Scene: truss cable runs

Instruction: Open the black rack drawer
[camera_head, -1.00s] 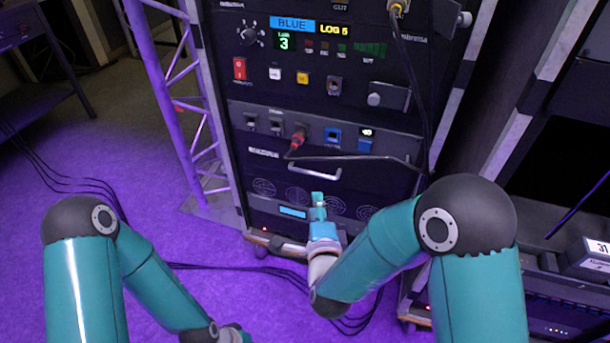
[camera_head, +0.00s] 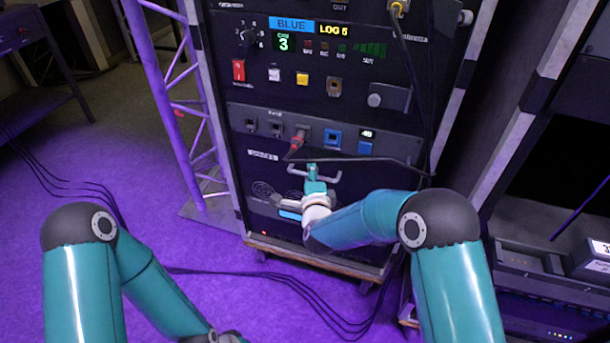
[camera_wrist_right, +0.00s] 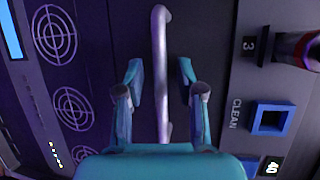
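The black rack drawer (camera_head: 352,183) is in the middle of the rack, below a panel of sockets, and looks flush with the rack face. Its pale bar handle (camera_head: 334,179) is partly hidden by my right gripper (camera_head: 314,175). In the right wrist view the handle (camera_wrist_right: 161,60) runs upright between the two fingers of my right gripper (camera_wrist_right: 160,90). The fingers are open, one on each side, with a visible gap to the bar.
A dark cable (camera_head: 380,160) hangs across the front of the drawer near the handle. A red plug (camera_head: 298,142) sits in the socket panel just above. A purple-lit truss (camera_head: 175,100) stands left of the rack. Cables lie on the floor.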

